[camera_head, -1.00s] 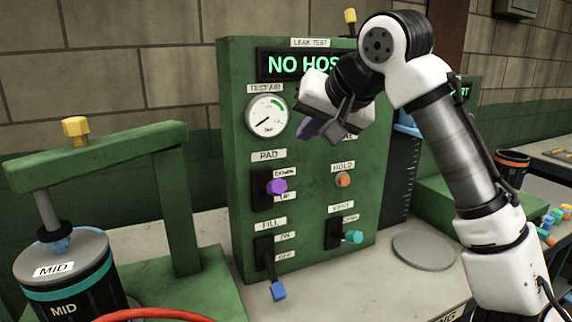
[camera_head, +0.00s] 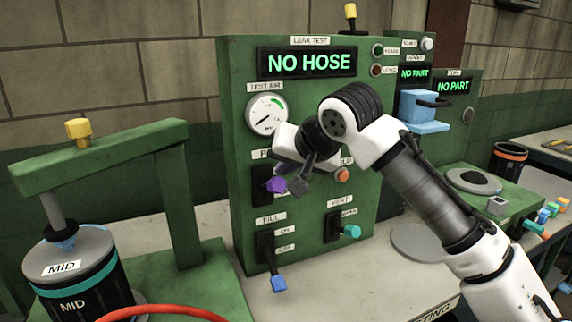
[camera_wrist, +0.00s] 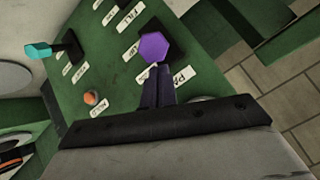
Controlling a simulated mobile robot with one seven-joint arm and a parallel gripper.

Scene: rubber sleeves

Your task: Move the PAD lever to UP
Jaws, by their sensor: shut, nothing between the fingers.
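The PAD lever's purple hexagonal knob (camera_wrist: 154,47) shows in the wrist view just beyond my fingertips. My gripper (camera_wrist: 155,78) is shut and empty, its dark purple fingers pointing at the knob; I cannot tell whether they touch it. In the head view, my gripper (camera_head: 276,184) is in front of the PAD slot (camera_head: 258,186) and overlaps the knob. It hides most of the PAD, DOWN and UP labels there, so the lever's exact position is unclear. The green leak test panel (camera_head: 238,130) carries the lever, and its display (camera_head: 308,62) reads NO HOSE.
Below the PAD slot is the FILL lever with a blue knob (camera_head: 279,283). To its right are the VENT lever with a teal knob (camera_head: 351,231) and the orange HOLD button (camera_head: 341,175). A green press frame (camera_head: 175,200) stands left, holding a MID canister (camera_head: 75,280).

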